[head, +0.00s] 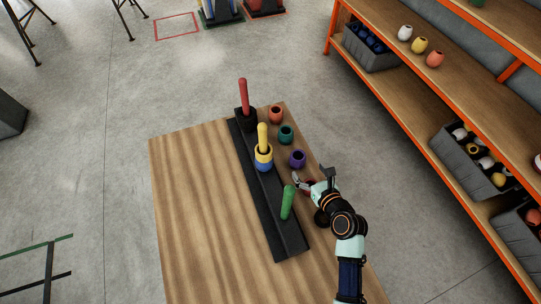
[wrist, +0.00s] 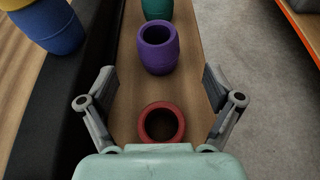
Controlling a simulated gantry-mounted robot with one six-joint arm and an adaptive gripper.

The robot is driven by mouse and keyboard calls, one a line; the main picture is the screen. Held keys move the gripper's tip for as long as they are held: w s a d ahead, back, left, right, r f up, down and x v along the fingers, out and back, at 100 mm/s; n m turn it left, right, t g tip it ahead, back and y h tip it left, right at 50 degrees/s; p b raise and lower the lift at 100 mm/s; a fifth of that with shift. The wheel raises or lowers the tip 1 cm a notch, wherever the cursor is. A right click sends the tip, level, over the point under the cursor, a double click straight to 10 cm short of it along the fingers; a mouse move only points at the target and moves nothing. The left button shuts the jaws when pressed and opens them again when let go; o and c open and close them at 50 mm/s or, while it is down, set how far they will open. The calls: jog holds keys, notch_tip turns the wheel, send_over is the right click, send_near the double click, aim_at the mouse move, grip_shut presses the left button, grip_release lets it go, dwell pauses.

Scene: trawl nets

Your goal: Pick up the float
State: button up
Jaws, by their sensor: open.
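A dark red float (wrist: 161,122), barrel-shaped with an open top, stands upright between the spread fingers of my gripper (wrist: 159,80) in the wrist view, near the palm. Neither finger appears to touch it. In the head view, my gripper (head: 311,182) is low over the table's right edge and hides most of this float. A purple float (head: 297,158) stands just beyond it; it also shows in the wrist view (wrist: 158,50). A teal float (head: 286,134) and an orange float (head: 276,114) continue the row. My gripper is open and empty.
A black rack (head: 262,194) left of the row carries a red peg (head: 243,95), a yellow peg (head: 262,136) with yellow and blue floats around it, and a green peg (head: 287,203). The wooden table (head: 200,200) is bare on the left. An orange-framed shelf (head: 400,105) stands right.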

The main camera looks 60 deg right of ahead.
aim_at(302, 163)
jog(key=shift+w+f, duration=0.1)
jog(key=shift+f, duration=0.15)
jog(key=shift+w+d+f+b, duration=0.2)
jog(key=shift+w+d+b, duration=0.2)
jog(key=shift+w+b, duration=0.05)
jog(key=shift+w+d, duration=0.15)
jog(key=shift+w, duration=0.05)
jog(key=b+x, duration=0.2)
jog(key=x, duration=0.3)
jog(key=shift+w+r, duration=0.1)
jog(key=shift+w, duration=0.05)
jog(key=c, duration=1.2)
